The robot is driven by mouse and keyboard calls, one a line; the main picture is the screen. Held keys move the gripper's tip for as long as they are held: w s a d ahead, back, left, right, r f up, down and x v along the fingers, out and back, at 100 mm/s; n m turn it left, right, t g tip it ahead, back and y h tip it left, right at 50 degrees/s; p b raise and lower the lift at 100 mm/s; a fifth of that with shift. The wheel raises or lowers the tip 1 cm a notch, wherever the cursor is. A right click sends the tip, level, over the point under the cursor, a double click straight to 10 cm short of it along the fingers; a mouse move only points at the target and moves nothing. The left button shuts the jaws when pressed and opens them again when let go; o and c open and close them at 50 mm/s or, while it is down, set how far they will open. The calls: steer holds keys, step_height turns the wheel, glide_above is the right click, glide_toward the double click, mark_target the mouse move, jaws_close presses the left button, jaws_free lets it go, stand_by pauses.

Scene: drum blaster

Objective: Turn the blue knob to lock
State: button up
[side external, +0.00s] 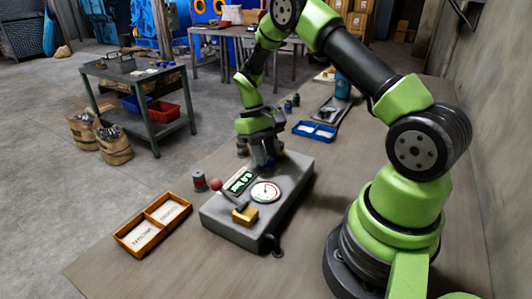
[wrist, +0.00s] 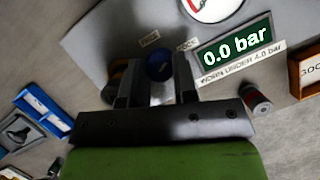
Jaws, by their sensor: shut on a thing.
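The grey panel box (side external: 225,222) sits on the table. My gripper (side external: 265,160) points down over its far end. In the wrist view the blue knob (wrist: 160,68) lies between the two fingers of my gripper (wrist: 157,72), which are shut on it. The fingers partly hide the knob, so its angle is unclear. Two small labels lie beyond it, one (wrist: 150,38) ahead and one (wrist: 187,45) by the right finger; their words are too small to read surely. The display (wrist: 236,42) reads 0.0 bar.
A can (side external: 199,181) and wooden two-part tray (side external: 122,240) stand left. A blue tray (side external: 305,130) lies behind.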

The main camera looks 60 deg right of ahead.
steer(key=shift+m+y, duration=0.3)
steer(key=shift+m, duration=0.5)
steer(key=o, duration=0.6)
steer(key=shift+o, duration=0.2)
